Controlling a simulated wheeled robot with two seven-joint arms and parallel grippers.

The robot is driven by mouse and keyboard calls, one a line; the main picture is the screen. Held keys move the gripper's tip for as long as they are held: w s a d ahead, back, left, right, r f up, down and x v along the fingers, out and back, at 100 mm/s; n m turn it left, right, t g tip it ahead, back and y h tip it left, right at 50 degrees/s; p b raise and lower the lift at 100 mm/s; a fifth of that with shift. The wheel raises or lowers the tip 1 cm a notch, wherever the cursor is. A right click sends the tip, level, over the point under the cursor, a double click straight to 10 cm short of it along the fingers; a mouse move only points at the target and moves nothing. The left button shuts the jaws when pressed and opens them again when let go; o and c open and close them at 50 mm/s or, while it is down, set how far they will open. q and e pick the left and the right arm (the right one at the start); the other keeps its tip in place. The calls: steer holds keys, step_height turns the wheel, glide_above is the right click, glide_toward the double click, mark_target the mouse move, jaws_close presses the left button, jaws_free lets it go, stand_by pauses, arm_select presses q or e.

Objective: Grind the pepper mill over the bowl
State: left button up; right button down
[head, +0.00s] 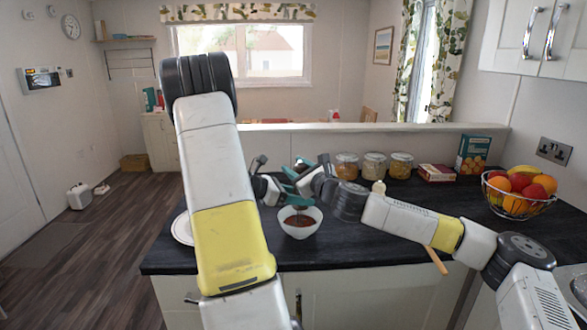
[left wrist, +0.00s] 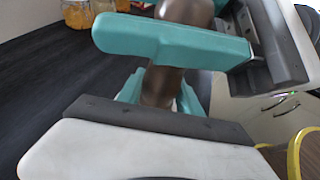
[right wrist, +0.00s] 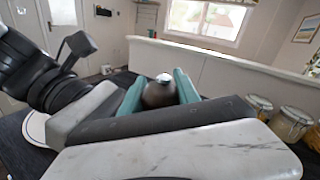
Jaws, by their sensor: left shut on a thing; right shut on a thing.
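The dark brown pepper mill is upright between both grippers. In the left wrist view its body (left wrist: 160,86) shows, and in the right wrist view its round head with a silver knob (right wrist: 159,92) shows. My left gripper (head: 289,191) is shut on the lower body. My right gripper (head: 303,167) is shut on the head, above the left one. The white bowl (head: 300,230), holding reddish-brown food, stands on the dark counter under the mill and grippers. The grippers largely hide the mill in the head view.
A white plate (head: 182,229) lies left of the bowl, partly behind my left arm. Several glass jars (head: 374,165), boxes (head: 472,154) and a wire fruit basket (head: 518,204) stand along the back and right. A wooden utensil (head: 436,261) lies at the front edge.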

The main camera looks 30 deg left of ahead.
steer(key=shift+w+d+m+t+h, duration=0.15)
steer(key=shift+w+m+t+h, duration=0.05)
steer(key=shift+m+t+h, duration=0.75)
steer(key=shift+w+d+m+t+h, duration=0.2)
steer(key=shift+m+t+h, duration=0.55)
steer(key=shift+t, duration=0.3)
steer(key=c, duration=0.9)
jaws_free()
steer(key=shift+s, duration=0.1)
steer(key=v, duration=1.1)
steer(key=shift+s+d, duration=0.3)
